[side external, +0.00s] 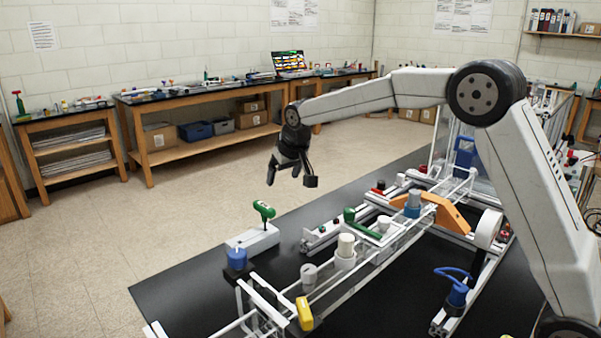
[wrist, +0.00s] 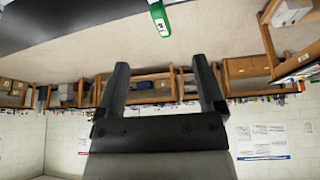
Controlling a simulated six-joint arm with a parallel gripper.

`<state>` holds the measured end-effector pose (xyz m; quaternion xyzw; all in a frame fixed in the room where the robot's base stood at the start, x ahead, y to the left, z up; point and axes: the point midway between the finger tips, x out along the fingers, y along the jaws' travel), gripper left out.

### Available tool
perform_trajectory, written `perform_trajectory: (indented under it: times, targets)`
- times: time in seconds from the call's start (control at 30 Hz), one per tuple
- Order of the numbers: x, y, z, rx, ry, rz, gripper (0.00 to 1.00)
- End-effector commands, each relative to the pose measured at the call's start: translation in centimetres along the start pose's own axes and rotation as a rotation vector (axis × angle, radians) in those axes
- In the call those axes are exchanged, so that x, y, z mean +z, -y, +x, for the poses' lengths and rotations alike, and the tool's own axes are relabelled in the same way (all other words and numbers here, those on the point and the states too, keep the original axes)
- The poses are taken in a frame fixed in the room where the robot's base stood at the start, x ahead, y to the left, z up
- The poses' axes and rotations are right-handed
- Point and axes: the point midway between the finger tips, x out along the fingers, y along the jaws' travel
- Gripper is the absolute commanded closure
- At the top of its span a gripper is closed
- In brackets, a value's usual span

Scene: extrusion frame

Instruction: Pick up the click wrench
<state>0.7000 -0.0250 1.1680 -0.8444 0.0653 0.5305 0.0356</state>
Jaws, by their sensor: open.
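A green-headed tool (side external: 264,211), which may be the click wrench, stands upright in a pale grey block (side external: 252,240) near the table's far edge. In the wrist view a green part with a white label (wrist: 160,20) shows at the top edge, cut off by the frame; it looks like the same tool. My gripper (side external: 284,174) hangs in the air above and slightly right of the green tool, clear of it. In the wrist view my gripper (wrist: 160,65) has its two dark fingers wide apart with nothing between them.
A blue-capped part (side external: 237,260) stands just left of the block. An aluminium extrusion frame with rods, a yellow part (side external: 305,313), white cylinders (side external: 346,247) and an orange bracket (side external: 450,213) fills the black table's middle. Bare table (side external: 190,292) lies at the left.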

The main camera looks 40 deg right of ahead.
Motion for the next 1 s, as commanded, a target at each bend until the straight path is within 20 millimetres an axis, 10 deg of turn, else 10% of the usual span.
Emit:
perform_trajectory:
  times: [0.6, 1.0]
  targets:
    - [-5.7, 0.1, 5.9, 0.014, -0.070, 0.047, 0.13]
    - [-3.6, 0.2, 10.2, 0.014, -0.071, 0.047, 0.13]
